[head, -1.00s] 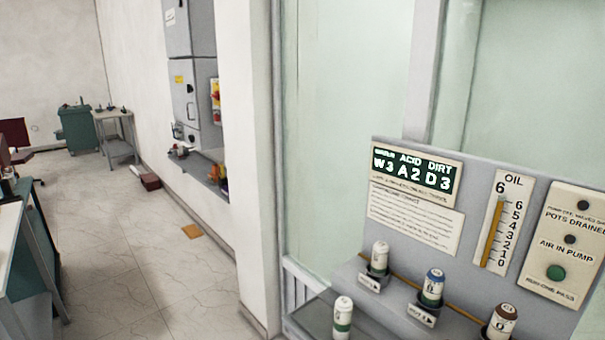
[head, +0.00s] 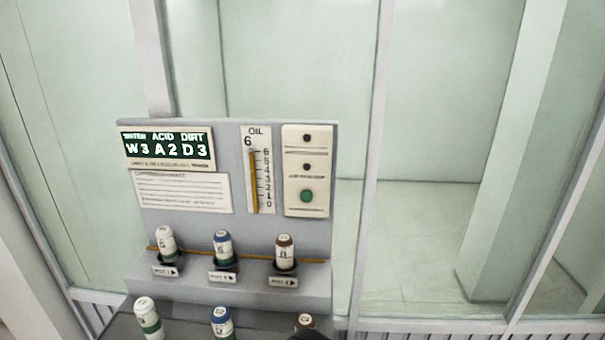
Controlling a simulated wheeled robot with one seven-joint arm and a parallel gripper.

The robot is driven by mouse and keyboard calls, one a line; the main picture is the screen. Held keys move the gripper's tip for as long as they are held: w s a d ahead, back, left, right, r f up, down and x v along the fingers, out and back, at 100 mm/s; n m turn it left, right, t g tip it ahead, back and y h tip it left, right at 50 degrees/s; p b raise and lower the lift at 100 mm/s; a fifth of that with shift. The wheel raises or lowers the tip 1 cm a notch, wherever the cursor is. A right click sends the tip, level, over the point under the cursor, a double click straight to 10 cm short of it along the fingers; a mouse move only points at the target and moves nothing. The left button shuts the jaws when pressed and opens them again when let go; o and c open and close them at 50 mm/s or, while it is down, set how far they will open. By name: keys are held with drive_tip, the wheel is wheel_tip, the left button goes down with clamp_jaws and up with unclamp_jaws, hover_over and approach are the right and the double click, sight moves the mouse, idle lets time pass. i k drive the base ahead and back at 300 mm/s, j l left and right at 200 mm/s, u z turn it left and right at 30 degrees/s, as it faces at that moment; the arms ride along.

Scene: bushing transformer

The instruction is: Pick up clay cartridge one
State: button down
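Cartridges stand upright in two rows on a grey panel unit in the head view. The back row sits in dark holders: a white-topped cartridge (head: 165,243), a blue-topped one (head: 223,247) and a brown-topped one (head: 285,252). In front stand a white-topped cartridge with a green band (head: 149,318), a blue-topped one (head: 221,322) and a brown-topped one (head: 305,321), cut off by the bottom edge. The cap markings are too small to read surely, so I cannot tell which is clay cartridge one.
The grey panel (head: 185,226) rises behind the cartridges. It bears a green display (head: 167,146) reading W3 A2 D3, an oil gauge (head: 257,170) and a plate with a green button (head: 306,196). Glass walls stand behind it.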

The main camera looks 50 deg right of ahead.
sight(284, 243)
drive_tip(key=u, duration=2.7)
drive_tip(key=l+z, duration=0.1)
drive_tip(key=z, duration=0.4)
drive_tip(key=i+z, duration=0.15)
drive_tip(key=z, duration=0.35)
drive_tip(key=i+z, duration=0.1)
drive_tip(key=z, duration=0.35)
drive_tip(key=i+z, duration=0.1)
drive_tip(key=z, duration=0.9)
drive_tip(key=i+j+z, duration=0.1)
drive_tip(key=z, duration=0.4)
drive_tip(key=i+j+z, duration=0.1)
drive_tip(key=z, duration=0.35)
